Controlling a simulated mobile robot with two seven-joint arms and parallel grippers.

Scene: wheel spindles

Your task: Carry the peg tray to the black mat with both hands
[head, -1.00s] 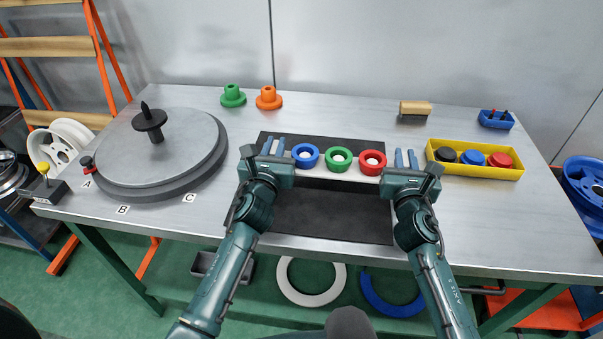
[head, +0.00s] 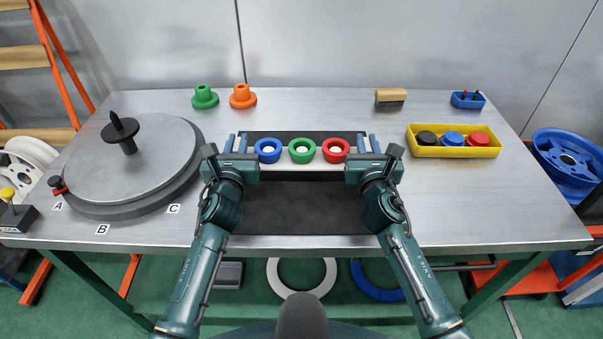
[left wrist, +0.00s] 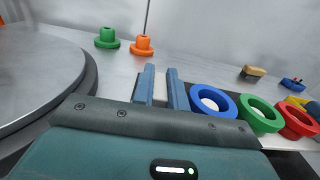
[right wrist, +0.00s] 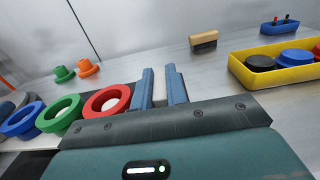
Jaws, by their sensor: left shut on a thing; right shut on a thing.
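The peg tray (head: 285,167) is a pale bar carrying a blue ring (head: 268,151), a green ring (head: 302,151) and a red ring (head: 336,150) on white pegs. In the head view it lies across the upper part of the black mat (head: 295,208); whether it touches the mat I cannot tell. My left gripper (head: 236,144) is shut on the tray's left end, and its blue fingers show in the left wrist view (left wrist: 160,88). My right gripper (head: 368,144) is shut on the right end, its fingers in the right wrist view (right wrist: 161,88).
A grey turntable (head: 130,165) with a black spindle stands at the left. Green (head: 204,97) and orange (head: 243,96) flanged pieces stand behind. A yellow bin (head: 454,151) with pucks, a brush (head: 390,97) and a blue holder (head: 467,100) are at the right.

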